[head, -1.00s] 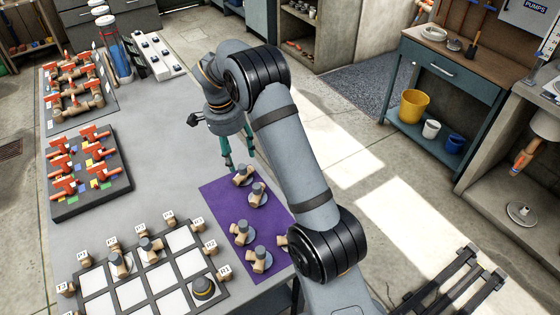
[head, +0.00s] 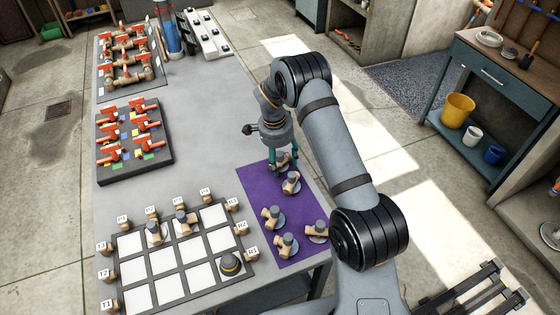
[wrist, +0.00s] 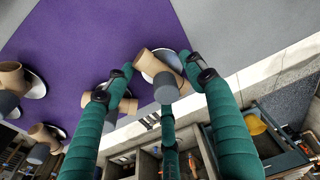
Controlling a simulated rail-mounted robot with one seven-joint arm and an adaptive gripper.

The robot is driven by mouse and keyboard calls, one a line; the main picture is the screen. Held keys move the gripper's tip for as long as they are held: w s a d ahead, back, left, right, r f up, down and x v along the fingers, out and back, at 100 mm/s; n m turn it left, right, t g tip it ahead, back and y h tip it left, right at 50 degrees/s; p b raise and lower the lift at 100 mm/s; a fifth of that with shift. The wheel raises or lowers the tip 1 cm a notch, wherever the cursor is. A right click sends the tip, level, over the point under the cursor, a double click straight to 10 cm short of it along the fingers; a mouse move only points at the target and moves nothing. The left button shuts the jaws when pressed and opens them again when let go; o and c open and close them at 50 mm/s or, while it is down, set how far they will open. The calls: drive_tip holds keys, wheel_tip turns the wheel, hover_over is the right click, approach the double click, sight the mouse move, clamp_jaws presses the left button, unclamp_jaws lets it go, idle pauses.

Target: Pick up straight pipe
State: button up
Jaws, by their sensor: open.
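Several tan pipe pieces with grey ends stand on round discs on a purple mat (head: 256,192). My gripper (head: 284,161) is low over the mat's far end, at the farthest piece. In the wrist view, my gripper (wrist: 158,70) has its green fingers open. A tan pipe piece with a grey end (wrist: 158,72) lies between the fingertips, with a pale disc behind it. I cannot tell whether the fingers touch it. Which piece is the straight pipe is not clear.
A grid board (head: 186,259) with white cells and labelled pipe fittings is at the table's front left. A dark block with red-handled valves (head: 133,172) stands behind it. The grey table (head: 210,130) is clear between them and my arm. The table edge is close right of the mat.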

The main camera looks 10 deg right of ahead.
clamp_jaws()
idle(0.8)
